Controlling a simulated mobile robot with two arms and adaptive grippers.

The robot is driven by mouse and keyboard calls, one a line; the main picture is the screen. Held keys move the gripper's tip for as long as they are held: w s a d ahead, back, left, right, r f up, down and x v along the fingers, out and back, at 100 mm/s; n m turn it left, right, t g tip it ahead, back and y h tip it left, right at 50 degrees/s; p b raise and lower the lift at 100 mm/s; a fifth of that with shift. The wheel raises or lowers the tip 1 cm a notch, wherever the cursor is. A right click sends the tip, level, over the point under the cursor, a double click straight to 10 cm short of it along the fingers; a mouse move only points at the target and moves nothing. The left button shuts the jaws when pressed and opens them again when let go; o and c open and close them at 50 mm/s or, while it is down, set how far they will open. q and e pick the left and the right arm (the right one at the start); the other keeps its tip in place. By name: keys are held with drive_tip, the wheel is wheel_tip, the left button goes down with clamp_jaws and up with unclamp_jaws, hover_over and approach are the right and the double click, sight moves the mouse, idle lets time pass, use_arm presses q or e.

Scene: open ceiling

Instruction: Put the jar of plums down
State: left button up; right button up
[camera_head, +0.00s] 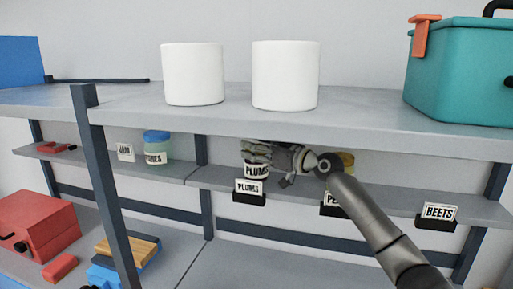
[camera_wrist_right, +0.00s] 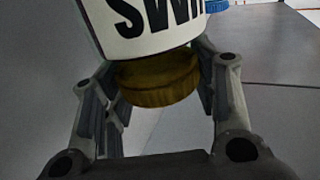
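The jar of plums (camera_head: 257,171) is upright at the middle shelf, behind the PLUMS sign (camera_head: 249,187). Its upper part is hidden by my right gripper (camera_head: 258,150), which reaches in from the right under the upper shelf. In the right wrist view the jar (camera_wrist_right: 145,25) appears upside down, with its white label and gold lid (camera_wrist_right: 160,82) between the two fingers (camera_wrist_right: 160,95). The fingers lie close against both sides, shut on the jar. Whether its base touches the shelf (camera_head: 205,182) is hard to tell. My left gripper is not in view.
The upper shelf (camera_head: 350,118) hangs close above my right gripper, holding two white canisters (camera_head: 286,76) and a teal box (camera_head: 465,72). A gold-lidded jar (camera_head: 347,160) stands right of the gripper, partly behind my arm. A blue-lidded jar (camera_head: 156,146) stands left, beyond free shelf.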

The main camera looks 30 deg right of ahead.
drive_tip(key=o, duration=0.4)
drive_tip(key=shift+s+r, duration=0.1)
drive_tip(key=b+v, duration=0.6)
drive_tip(key=v, duration=0.6)
